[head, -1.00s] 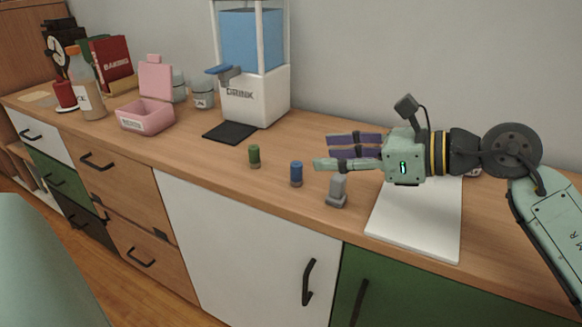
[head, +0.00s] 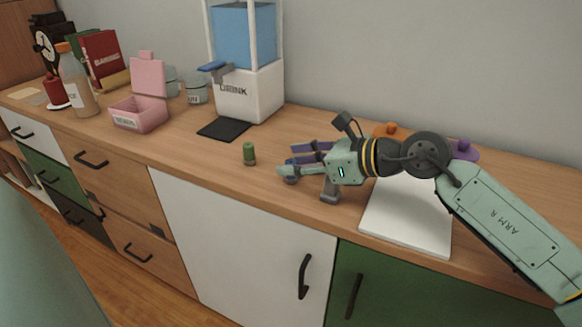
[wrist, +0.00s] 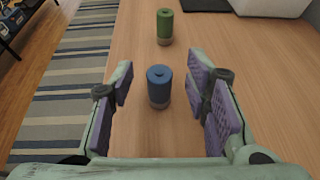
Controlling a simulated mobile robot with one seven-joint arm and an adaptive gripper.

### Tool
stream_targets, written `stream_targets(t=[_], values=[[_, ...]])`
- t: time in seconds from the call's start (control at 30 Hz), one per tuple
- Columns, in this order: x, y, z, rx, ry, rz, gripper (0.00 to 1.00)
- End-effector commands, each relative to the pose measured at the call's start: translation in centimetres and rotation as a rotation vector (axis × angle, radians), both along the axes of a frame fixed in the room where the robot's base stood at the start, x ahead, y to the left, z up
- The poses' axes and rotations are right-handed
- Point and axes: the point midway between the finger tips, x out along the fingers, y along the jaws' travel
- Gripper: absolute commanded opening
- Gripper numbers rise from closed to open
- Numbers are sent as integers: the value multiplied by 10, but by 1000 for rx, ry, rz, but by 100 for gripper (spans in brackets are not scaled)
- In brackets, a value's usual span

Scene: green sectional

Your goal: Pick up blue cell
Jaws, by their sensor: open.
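The blue cell (wrist: 159,88) is a short upright cylinder with a grey base. It stands on the wooden counter (head: 200,160). In the wrist view it is between the tips of my open gripper (wrist: 163,85), with a gap on each side. In the head view my gripper (head: 290,163) covers most of it, and only a small blue part (head: 291,181) shows below the fingers. A similar green cell (head: 249,154) stands to its left, and in the wrist view the green cell (wrist: 165,27) is beyond it.
A grey object (head: 329,190) stands close under my gripper. A white board (head: 405,225) lies to the right. The drink dispenser (head: 250,95) and its black mat (head: 222,130) are behind. A pink box (head: 138,115) is farther left. The counter's front edge is near.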

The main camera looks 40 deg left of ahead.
Motion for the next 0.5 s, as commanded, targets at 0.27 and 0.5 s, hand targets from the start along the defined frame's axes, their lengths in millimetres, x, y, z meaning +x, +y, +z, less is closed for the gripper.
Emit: stream_targets(t=[0.27,0.5], values=[[0,2,-1,0,0,0,41],[0,1,-1,0,0,0,25]])
